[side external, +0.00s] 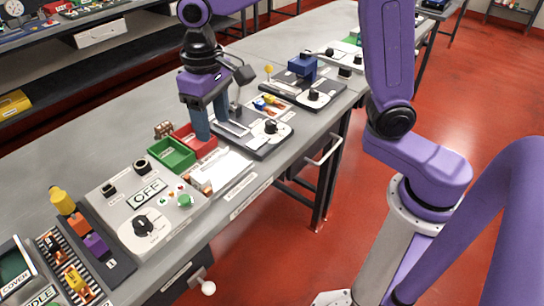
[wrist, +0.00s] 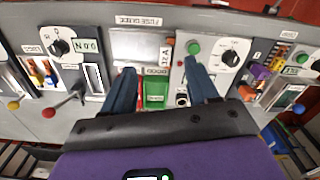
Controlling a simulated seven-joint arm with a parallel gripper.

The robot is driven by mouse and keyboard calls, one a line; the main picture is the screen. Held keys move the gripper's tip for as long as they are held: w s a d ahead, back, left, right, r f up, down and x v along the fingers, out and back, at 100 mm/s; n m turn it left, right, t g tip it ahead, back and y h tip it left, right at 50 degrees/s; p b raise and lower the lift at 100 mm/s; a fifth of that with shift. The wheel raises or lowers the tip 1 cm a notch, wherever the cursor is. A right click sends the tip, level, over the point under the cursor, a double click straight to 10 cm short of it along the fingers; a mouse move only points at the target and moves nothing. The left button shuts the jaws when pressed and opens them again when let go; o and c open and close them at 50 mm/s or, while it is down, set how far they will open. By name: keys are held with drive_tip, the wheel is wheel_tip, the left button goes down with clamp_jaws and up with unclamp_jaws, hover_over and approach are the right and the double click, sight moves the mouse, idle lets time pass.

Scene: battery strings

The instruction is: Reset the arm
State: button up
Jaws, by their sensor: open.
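My gripper (side external: 212,126) hangs fingers-down over the bench, its two blue fingers apart with nothing between them. In the side external view its fingers are in front of the red tray (side external: 183,131) and partly hide it. The green tray (side external: 172,154) sits beside the red one. In the wrist view my gripper (wrist: 158,68) is open, and the green tray (wrist: 155,94) shows between the fingers. I cannot tell how high the fingertips are above the trays.
A panel with an OFF display (side external: 147,193) stands left of the trays. A dark plate with a lever and dial (side external: 270,127) lies on the right. Further right is a blue block device (side external: 302,67).

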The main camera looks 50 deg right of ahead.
drive_tip(key=s+d+f+n, duration=0.2)
drive_tip(key=s+d+n, duration=0.2)
drive_tip(key=s+d, duration=0.3)
drive_tip(key=s+d+f+n, duration=0.2)
drive_tip(key=s+d+n, duration=0.3)
drive_tip(key=s, duration=1.1)
drive_tip(key=d, duration=0.2)
drive_tip(key=shift+d+f+n, duration=0.2)
drive_tip(key=shift+d+n, duration=0.1)
drive_tip(key=shift+d, duration=0.05)
